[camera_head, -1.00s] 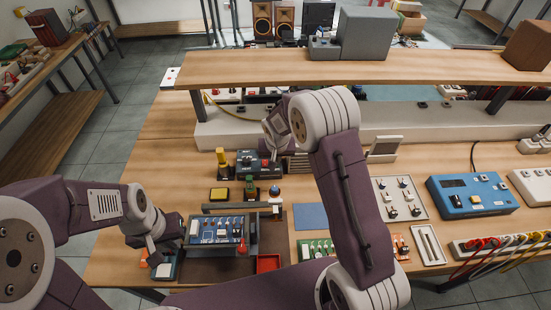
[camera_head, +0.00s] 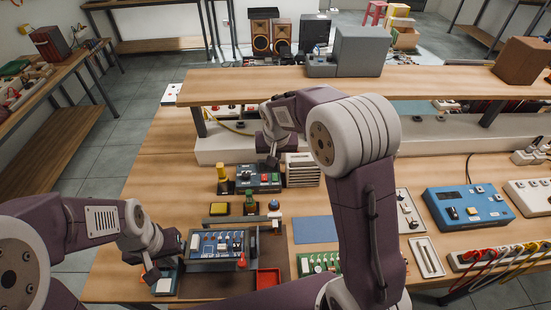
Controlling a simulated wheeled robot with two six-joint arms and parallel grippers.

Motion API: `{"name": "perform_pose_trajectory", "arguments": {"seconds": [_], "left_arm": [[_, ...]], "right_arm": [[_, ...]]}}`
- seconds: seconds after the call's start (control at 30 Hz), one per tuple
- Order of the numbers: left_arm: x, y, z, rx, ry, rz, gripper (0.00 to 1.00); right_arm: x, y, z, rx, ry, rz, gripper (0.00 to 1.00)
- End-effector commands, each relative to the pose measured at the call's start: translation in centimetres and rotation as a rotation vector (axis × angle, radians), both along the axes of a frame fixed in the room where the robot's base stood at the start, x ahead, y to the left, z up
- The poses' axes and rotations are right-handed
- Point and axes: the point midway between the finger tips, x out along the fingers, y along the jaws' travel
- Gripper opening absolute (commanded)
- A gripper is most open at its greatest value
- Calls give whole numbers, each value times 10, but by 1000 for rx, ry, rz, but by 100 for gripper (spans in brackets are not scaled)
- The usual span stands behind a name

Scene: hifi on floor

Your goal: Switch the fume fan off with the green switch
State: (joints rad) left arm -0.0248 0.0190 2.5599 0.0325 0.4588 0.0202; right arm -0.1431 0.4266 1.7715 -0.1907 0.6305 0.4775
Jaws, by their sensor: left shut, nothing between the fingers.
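A dark control box (camera_head: 259,183) with a green switch (camera_head: 243,175) and a red control stands at mid-table. A grey slatted unit (camera_head: 302,172), perhaps the fume fan, stands just right of it. My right gripper (camera_head: 271,161) points down at the back edge of the control box. Its fingers are small and dark, so I cannot tell whether they are open or touch the box. My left gripper (camera_head: 151,276) is shut and empty at the lower left, beside a blue circuit-board tray (camera_head: 216,262).
A raised wooden shelf (camera_head: 300,88) crosses behind the control box. A yellow-topped post (camera_head: 222,172) stands left of the box, and a small green-topped part (camera_head: 249,197) in front. A red tray (camera_head: 269,281) and a blue instrument (camera_head: 467,206) lie nearer and right.

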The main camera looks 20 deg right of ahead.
Motion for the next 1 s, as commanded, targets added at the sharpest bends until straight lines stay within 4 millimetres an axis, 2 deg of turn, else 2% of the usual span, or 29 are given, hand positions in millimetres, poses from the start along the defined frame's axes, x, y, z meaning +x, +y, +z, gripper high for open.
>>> {"name": "perform_pose_trajectory", "arguments": {"seconds": [0.03, 0.1, 0.23, 0.47, 0.57, 1.0], "left_arm": [[0, 0, -10, 0, 0, 0, 0], [0, 0, -16, 0, 0, 0, 0], [0, 0, -14, 0, 0, 0, 0], [0, 0, -13, 0, 0, 0, 0], [0, 0, -12, 0, 0, 0, 0], [0, 0, -5, 0, 0, 0, 0]], "right_arm": [[5, -2, -4, 0, -3, -2, 0], [12, -4, -2, 2, -2, -2, 0], [13, -5, 3, 0, 1, 0, 0], [14, -5, -1, 0, 3, 0, 0], [17, -6, -13, 0, 5, -1, 0], [46, -12, -100, 0, 5, 0, 0]]}}
